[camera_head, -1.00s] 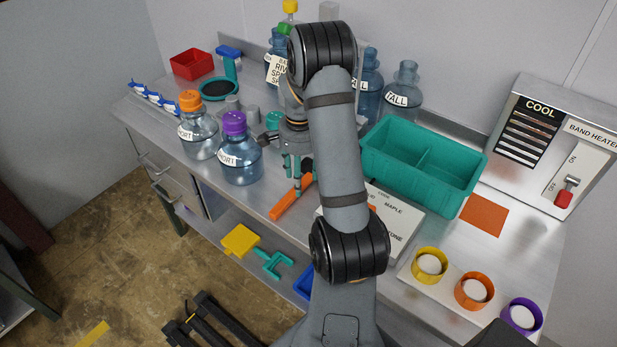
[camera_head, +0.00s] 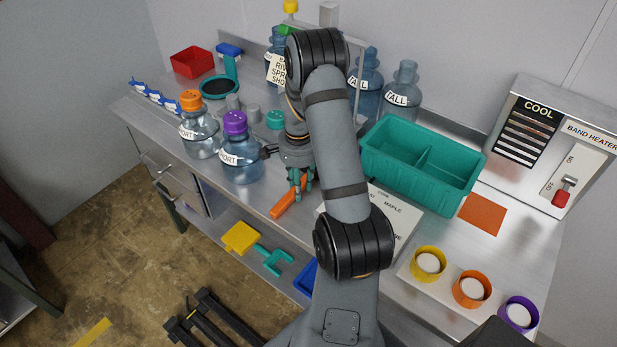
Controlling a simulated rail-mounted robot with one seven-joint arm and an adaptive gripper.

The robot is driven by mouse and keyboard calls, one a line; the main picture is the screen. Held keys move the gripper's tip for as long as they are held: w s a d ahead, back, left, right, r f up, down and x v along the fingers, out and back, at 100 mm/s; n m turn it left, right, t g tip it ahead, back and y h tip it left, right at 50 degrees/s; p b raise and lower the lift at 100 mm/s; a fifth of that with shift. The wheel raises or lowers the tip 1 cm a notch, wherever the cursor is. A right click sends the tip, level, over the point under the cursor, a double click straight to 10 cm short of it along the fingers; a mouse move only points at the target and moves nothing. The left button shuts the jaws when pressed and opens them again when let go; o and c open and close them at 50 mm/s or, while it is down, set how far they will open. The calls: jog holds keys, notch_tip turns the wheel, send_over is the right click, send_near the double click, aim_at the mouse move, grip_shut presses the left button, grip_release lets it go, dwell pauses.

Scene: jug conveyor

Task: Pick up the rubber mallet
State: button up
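An orange bar (camera_head: 286,204), which looks like the rubber mallet's handle, lies slantwise near the front edge of the metal bench. I cannot make out the mallet's head; my arm covers the area to the right. My gripper (camera_head: 301,186) points down at the upper end of the orange bar, its teal fingers beside or around it. Whether the fingers touch the handle or are closed on it cannot be told at this size.
Jugs with an orange cap (camera_head: 199,130) and a purple cap (camera_head: 237,155) stand close left of my gripper. A teal bin (camera_head: 375,165) and a white labelled board (camera_head: 398,212) are to the right. A heater panel (camera_head: 545,150) stands far right. Coloured rings (camera_head: 472,291) sit at the front right.

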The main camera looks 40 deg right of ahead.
jog(key=c, duration=0.6)
grip_shut()
jog(key=shift+r, duration=0.1)
